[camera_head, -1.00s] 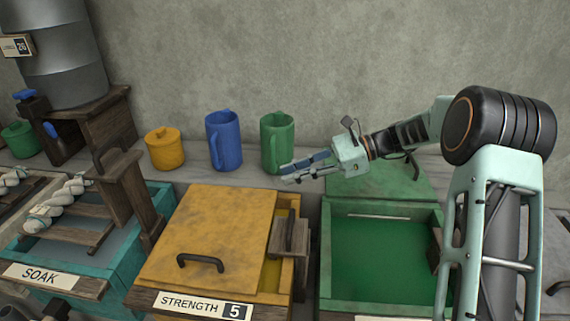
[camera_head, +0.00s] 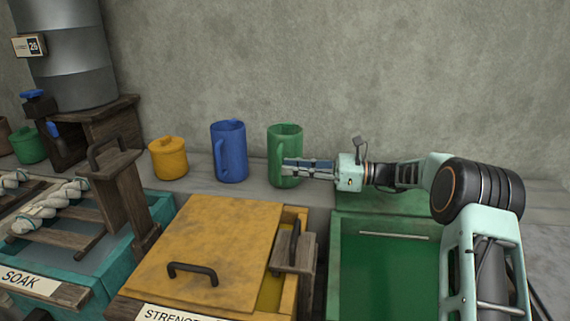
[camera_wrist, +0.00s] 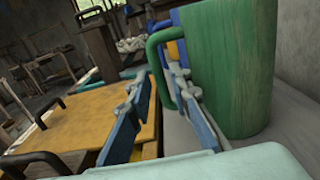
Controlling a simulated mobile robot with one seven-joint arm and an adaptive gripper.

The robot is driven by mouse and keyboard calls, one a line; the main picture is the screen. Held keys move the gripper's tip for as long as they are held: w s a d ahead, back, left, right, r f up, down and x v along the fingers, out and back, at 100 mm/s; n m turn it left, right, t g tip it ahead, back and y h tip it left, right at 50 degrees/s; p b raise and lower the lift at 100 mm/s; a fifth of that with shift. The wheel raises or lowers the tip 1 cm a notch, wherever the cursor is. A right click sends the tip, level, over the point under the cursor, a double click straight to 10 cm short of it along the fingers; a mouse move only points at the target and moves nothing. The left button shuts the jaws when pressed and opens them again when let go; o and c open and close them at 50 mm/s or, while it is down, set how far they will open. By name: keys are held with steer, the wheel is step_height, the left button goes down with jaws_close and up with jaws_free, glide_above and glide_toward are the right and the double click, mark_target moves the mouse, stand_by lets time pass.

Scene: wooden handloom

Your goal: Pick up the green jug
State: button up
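The green jug (camera_head: 285,139) stands upright on the grey ledge against the wall. My gripper (camera_head: 290,166) is level with the lower part of the jug, its fingers pointing left and overlapping the jug in the head view. In the wrist view the jug's body (camera_wrist: 232,62) fills the right side, with its handle (camera_wrist: 154,62) on the left. My gripper (camera_wrist: 160,78) is open there, with the handle showing between its two blue-padded fingers. The right finger lies close to the jug's body; I cannot tell whether it touches or enters the handle loop.
A blue jug (camera_head: 229,152) stands just left of the green one, then a yellow lidded pot (camera_head: 168,158). In front are a yellow-lidded box (camera_head: 205,245) and an open green vat (camera_head: 385,270). The wall (camera_head: 350,65) rises close behind.

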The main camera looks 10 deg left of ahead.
steer(key=a, duration=0.2)
steer(key=a+b, duration=0.1)
steer(key=a, duration=0.1)
steer(key=shift+s, duration=0.2)
jaws_close()
steer(key=shift+r, duration=0.25)
